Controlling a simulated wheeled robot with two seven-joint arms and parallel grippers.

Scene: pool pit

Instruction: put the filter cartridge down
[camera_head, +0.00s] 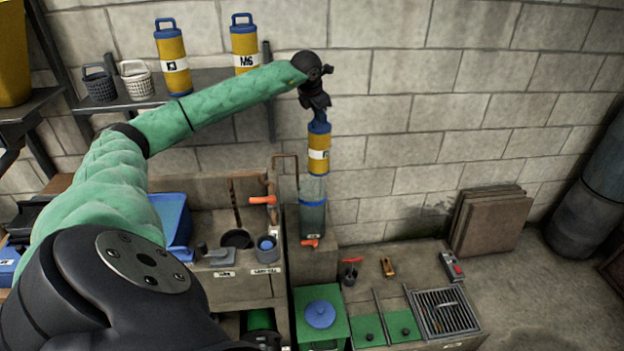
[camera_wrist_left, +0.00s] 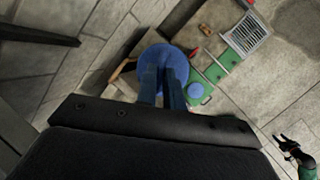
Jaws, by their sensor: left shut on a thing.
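The filter cartridge (camera_head: 319,158), yellow with blue ends and a white label, hangs upright from my left gripper (camera_head: 318,112). The gripper is shut on its blue top handle. In the left wrist view the fingers (camera_wrist_left: 166,85) meet over the round blue top (camera_wrist_left: 160,60) of the cartridge. A clear housing with a blue collar (camera_head: 312,203) stands directly below in the head view; I cannot tell whether the cartridge's lower end is above it or in front of it. A dark gripper on a green arm, my right one (camera_wrist_left: 288,145), shows small in the left wrist view; its jaws are unclear.
Two similar cartridges (camera_head: 171,55) (camera_head: 244,42) and two baskets (camera_head: 137,80) stand on a wall shelf (camera_head: 205,78). Orange-handled valves (camera_head: 262,200) are near the housing. A green box with a blue lid (camera_head: 320,314) and a grate (camera_head: 445,312) are lower down. Boards (camera_head: 488,222) lean on the wall.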

